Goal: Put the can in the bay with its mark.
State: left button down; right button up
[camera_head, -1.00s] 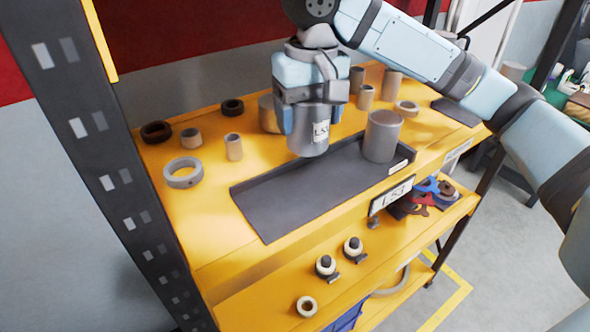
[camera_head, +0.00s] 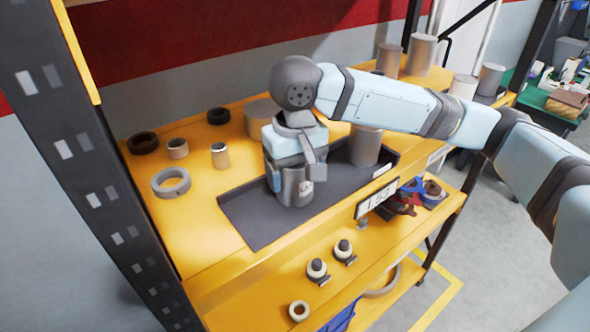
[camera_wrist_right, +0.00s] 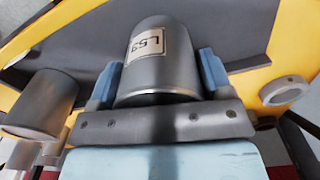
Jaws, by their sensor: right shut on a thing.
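A grey metal can (camera_head: 297,190) with a white label is upright in my right gripper (camera_head: 292,178), over the left-middle part of a dark tray (camera_head: 247,217). In the right wrist view the can (camera_wrist_right: 160,65) sits between the two blue fingers, and its label reads something like "L5" plus an unclear character. The can's base looks at or very near the tray floor; I cannot tell if it touches. A sign plate (camera_head: 377,197) with a similar mark hangs on the shelf front before the tray. My left gripper is not in view.
Another grey can (camera_head: 364,149) stands in the right part of the tray, partly behind my arm. Rings (camera_head: 171,183) and small cylinders (camera_head: 220,156) lie left of the tray. A wide cylinder (camera_head: 258,118) stands behind. The tray's front left is bare.

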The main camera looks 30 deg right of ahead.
jog(key=shift+f, duration=0.1)
jog(key=o, duration=0.9)
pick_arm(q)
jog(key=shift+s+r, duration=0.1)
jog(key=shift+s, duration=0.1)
pick_arm(e)
jog(key=shift+o, duration=0.9)
notch_tip(320, 180, up, 7)
jog(key=shift+b, duration=0.45)
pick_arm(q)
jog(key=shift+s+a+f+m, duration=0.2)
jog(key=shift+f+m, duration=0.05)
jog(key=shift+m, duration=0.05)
pick_arm(e)
jog(key=shift+r, duration=0.4)
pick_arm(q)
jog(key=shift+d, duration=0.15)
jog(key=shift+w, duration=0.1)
